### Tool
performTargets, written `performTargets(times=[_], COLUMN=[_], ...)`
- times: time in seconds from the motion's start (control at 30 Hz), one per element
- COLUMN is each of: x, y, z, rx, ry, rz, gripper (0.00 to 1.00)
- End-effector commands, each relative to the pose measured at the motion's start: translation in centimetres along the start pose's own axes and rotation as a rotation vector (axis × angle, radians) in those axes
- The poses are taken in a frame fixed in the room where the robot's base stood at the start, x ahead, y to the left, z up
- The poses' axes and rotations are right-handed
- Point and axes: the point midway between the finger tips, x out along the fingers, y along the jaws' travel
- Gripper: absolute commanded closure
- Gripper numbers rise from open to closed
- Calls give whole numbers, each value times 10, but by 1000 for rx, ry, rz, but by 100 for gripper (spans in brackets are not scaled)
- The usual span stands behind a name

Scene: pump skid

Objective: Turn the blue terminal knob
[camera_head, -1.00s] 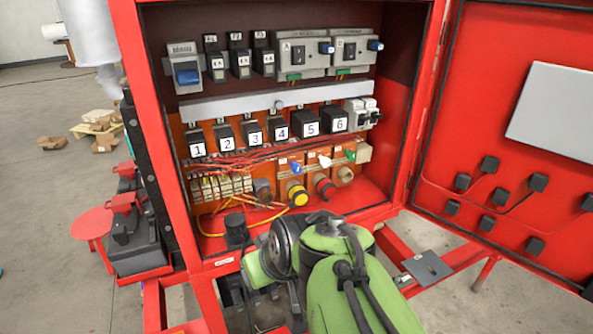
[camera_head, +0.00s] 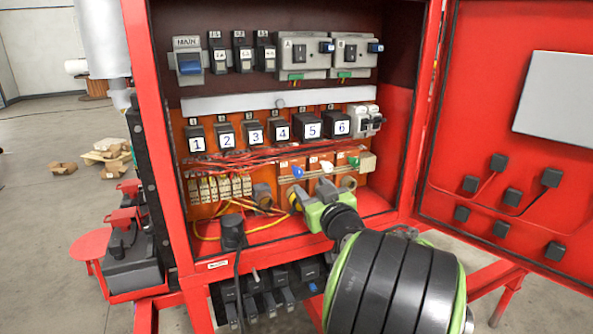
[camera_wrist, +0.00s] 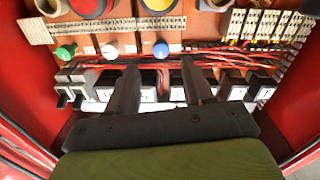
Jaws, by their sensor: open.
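The blue terminal knob (camera_head: 297,171) is at the left end of a short row low in the red cabinet, beside a white knob (camera_head: 327,166) and a green knob (camera_head: 353,161). In the wrist view, which is turned upside down, the blue knob (camera_wrist: 161,49) shows just beyond the fingertips. The white knob is to its left there. My gripper (camera_wrist: 158,66) is open, its two dark fingers apart and the space between them empty. The blue knob lines up with that gap. I cannot tell the remaining distance. In the head view my arm partly hides the area below the knobs.
Numbered black breakers (camera_head: 256,132) fill the row above the knobs, with red wires (camera_head: 240,158) below them. A yellow round plug (camera_head: 295,197) is under the blue knob. The cabinet's open door (camera_head: 470,130) stands on the right, and the cabinet walls are close on both sides.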

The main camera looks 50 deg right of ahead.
Motion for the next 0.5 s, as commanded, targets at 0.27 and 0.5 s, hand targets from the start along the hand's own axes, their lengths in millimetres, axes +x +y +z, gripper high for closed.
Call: performTargets(times=[0.27, 0.5], x=[66, 88], y=[-2, -1], z=[-3, -1], rx=[3, 1], ry=[1, 0], rz=[-4, -1], gripper=[49, 49])
